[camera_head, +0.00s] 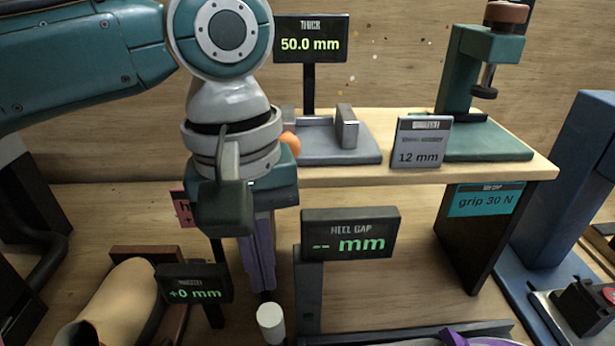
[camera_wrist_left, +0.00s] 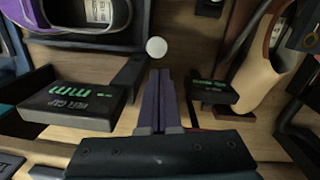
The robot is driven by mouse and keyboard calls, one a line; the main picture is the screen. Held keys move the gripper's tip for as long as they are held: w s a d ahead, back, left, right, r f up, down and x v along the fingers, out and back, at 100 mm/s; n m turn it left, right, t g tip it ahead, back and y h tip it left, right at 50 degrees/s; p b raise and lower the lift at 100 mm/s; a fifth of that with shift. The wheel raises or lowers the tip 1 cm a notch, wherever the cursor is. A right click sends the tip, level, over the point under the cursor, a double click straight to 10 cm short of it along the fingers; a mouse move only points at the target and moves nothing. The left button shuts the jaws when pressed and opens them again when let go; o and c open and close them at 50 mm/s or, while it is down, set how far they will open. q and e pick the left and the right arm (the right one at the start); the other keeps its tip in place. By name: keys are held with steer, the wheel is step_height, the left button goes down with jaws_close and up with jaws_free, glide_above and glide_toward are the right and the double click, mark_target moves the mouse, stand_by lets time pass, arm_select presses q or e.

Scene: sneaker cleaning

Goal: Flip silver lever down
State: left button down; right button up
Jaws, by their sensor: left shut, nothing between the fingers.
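My left gripper (camera_head: 265,290) points down in front of the raised wooden shelf, its dark purple fingers together and empty. In the left wrist view the closed fingertips (camera_wrist_left: 160,73) point toward a white round-topped post (camera_wrist_left: 156,47). In the head view this white post (camera_head: 270,322) shows just below the fingertips, with a small gap in the picture. I cannot tell whether the post is part of the silver lever, and no other lever is clear. My left wrist hides part of the shelf's left end. The right gripper is not in view.
A heel gap display (camera_head: 350,234) stands close right of the fingers, and a "+0 mm" display (camera_head: 194,292) close left. A tan shoe form (camera_head: 118,300) is at lower left. The shelf (camera_head: 400,178) carries a teal press (camera_head: 480,140) and a 12 mm sign (camera_head: 421,142).

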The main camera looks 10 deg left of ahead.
mark_target(274, 335)
arm_select(q)
steer(key=shift+d+f, duration=0.1)
steer(key=shift+f, duration=1.45)
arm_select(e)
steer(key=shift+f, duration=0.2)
